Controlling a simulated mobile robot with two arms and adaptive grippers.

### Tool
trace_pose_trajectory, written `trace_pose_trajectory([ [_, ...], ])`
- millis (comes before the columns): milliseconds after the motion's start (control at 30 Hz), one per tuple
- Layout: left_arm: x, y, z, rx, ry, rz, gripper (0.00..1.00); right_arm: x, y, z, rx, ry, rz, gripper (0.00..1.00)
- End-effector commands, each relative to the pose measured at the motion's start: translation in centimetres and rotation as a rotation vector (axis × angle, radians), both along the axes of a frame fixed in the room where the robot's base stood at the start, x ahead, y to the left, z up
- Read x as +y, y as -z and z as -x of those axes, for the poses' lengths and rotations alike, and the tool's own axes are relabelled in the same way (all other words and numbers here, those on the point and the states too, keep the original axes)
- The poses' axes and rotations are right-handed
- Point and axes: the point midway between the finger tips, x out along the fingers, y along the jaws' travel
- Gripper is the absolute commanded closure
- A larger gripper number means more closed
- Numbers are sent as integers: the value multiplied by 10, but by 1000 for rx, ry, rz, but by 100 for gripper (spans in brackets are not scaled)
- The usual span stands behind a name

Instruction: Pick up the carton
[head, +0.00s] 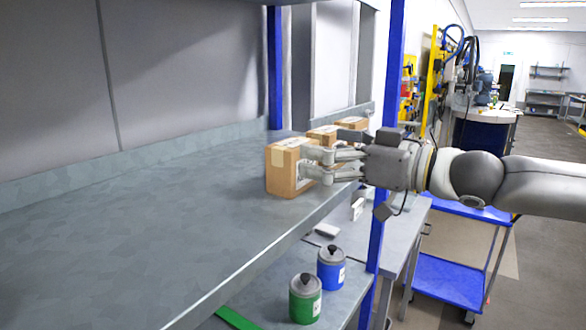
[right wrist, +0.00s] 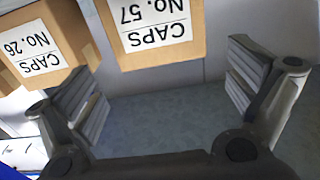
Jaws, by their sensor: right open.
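A brown carton (head: 281,172) with a pale tape strip stands upright near the shelf's front edge in the head view. My right gripper (head: 318,163) is at its right side, with the fingers pointing left at it. In the right wrist view, a carton labelled CAPS NO. 57 (right wrist: 165,54) shows upside down at the top, ahead of the open, empty fingers (right wrist: 165,95). A carton labelled CAPS NO. 26 (right wrist: 62,73) is to its left, partly behind the left finger. Contact with the carton cannot be told. My left gripper is not in view.
Two more cartons, one in the middle (head: 322,130) and one behind it (head: 352,122), stand behind the front carton, partly hidden. The grey shelf (head: 130,220) is bare to the left. A blue post (head: 391,75) stands by my right gripper. Green (head: 305,303) and blue (head: 331,273) canisters stand below.

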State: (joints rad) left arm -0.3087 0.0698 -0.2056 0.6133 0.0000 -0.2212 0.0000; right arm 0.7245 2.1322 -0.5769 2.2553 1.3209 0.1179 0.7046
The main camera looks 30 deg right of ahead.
Motion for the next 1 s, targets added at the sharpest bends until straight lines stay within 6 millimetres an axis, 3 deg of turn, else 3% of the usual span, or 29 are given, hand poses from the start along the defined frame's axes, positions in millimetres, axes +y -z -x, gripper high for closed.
trace_pose_trajectory([
  [533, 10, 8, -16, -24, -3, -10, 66, 11, 2, -25, -1, -3, -7, 0],
  [1000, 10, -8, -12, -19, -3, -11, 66, 24, 0, -55, -1, -1, -4, 0],
])
